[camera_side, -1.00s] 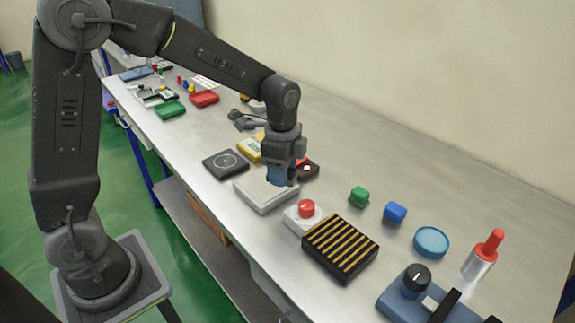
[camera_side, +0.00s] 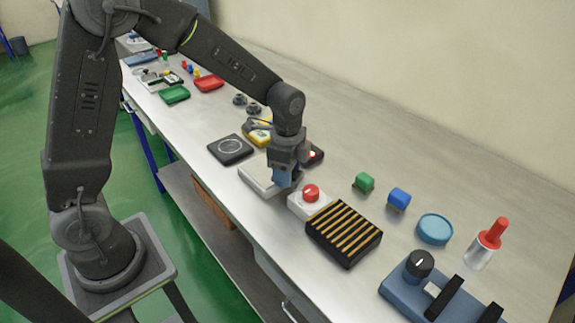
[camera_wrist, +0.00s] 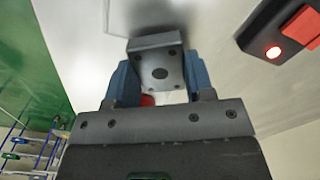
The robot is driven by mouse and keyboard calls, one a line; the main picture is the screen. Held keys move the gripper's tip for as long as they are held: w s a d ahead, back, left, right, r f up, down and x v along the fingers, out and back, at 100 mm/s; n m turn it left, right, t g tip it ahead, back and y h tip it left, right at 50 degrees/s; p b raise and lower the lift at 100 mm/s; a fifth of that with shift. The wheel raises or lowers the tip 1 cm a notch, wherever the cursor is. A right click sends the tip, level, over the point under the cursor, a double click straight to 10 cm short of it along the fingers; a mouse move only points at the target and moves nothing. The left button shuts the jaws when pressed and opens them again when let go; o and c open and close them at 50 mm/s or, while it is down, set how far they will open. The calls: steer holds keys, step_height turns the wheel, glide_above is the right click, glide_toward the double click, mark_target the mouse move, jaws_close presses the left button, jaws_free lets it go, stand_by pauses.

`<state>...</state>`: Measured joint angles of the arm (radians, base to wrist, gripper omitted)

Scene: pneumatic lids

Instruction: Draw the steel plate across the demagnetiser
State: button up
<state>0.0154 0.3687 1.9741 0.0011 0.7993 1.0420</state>
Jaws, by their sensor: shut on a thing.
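My gripper (camera_side: 283,180), with blue fingers, points down over the near right end of a pale flat block (camera_side: 256,180), which looks like the demagnetiser, though I cannot be sure. In the wrist view, the blue fingers (camera_wrist: 158,82) are shut on the steel plate (camera_wrist: 150,65), a grey piece with several dark holes. In the side view the gripper hides the plate. A corner of the pale block (camera_wrist: 125,15) shows beyond the plate in the wrist view. I cannot tell whether plate and block touch.
A pale box with a red knob (camera_side: 311,192) stands close beside the gripper, next to a yellow-striped black block (camera_side: 345,232). A black box (camera_wrist: 262,28) with a lit red lamp lies behind the pale block. A round-marked black pad (camera_side: 231,149) lies left.

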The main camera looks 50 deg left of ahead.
steer(key=shift+a+r, duration=0.1)
steer(key=shift+a, duration=7.1)
steer(key=shift+a+r, duration=0.65)
steer(key=shift+r, duration=2.25)
steer(key=shift+r, duration=0.1)
